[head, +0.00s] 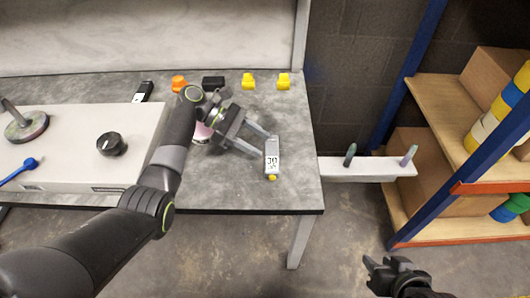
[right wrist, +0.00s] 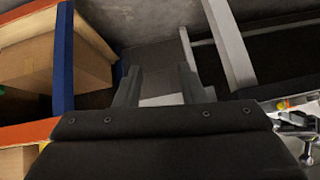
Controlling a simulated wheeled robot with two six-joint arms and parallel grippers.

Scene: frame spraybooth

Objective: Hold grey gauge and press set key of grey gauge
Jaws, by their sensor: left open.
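The grey gauge (head: 273,158) lies near the right front of the grey table, with a light face bearing dark marks and a yellow tip at its near end. A set key cannot be made out at this size. My left gripper (head: 267,145) is open, its fingertips at the far end and left side of the gauge. Whether they touch it cannot be told. My right gripper (head: 384,266) is off the table, low at the front right, in front of the shelf rack. In the right wrist view its two fingers (right wrist: 158,84) stand apart with nothing gripped.
The table (head: 235,190) also holds two yellow pieces (head: 248,81), an orange piece (head: 179,84), a black box (head: 213,83) and a dark device (head: 143,91). A pale box with a black knob (head: 110,144) stands left. A white ledge with pegs (head: 375,168) and shelving (head: 450,115) stand right.

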